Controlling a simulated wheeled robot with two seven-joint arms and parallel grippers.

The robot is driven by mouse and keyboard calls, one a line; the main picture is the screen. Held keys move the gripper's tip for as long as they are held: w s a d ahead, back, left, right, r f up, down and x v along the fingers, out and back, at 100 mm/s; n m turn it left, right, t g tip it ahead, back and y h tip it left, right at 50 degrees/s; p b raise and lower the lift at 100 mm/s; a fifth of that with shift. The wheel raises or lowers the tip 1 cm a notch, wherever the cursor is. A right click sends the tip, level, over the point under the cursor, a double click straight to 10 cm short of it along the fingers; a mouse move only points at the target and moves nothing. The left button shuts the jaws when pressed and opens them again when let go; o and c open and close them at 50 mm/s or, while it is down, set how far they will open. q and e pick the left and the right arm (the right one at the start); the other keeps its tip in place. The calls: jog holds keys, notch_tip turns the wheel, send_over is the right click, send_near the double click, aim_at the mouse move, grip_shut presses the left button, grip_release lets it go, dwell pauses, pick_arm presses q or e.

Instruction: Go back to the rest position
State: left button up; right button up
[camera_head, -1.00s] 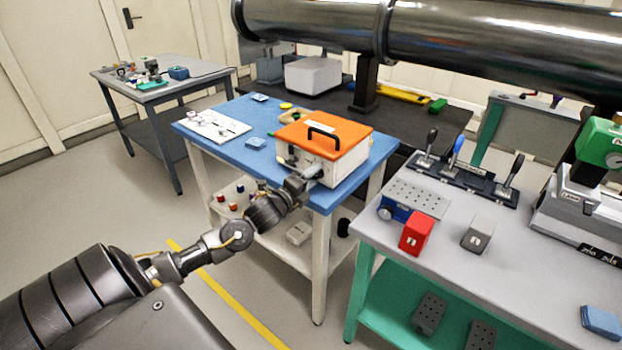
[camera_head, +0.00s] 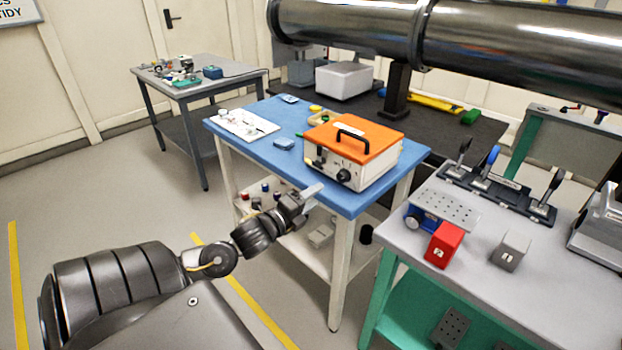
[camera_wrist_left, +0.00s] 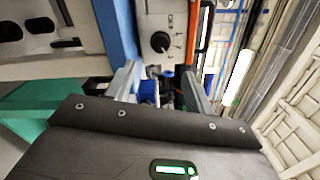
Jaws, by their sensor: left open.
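My left gripper (camera_head: 312,194) is in front of the near edge of the blue-topped table (camera_head: 262,137) in the head view. It is open and holds nothing. In the left wrist view its two fingers (camera_wrist_left: 162,88) stand apart. Beyond them is the white box with an orange lid (camera_head: 352,138), a black handle and a dark knob; the knob also shows in the wrist view (camera_wrist_left: 160,42). The box stands on the blue table, apart from the gripper. My right gripper is not in view.
A grey bench (camera_head: 470,262) at right holds a red block (camera_head: 443,245), a grey block (camera_head: 510,250) and a lever panel (camera_head: 497,192). A large metal pipe (camera_head: 500,38) crosses above. A grey side table (camera_head: 205,80) stands at back left. Floor at left is clear.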

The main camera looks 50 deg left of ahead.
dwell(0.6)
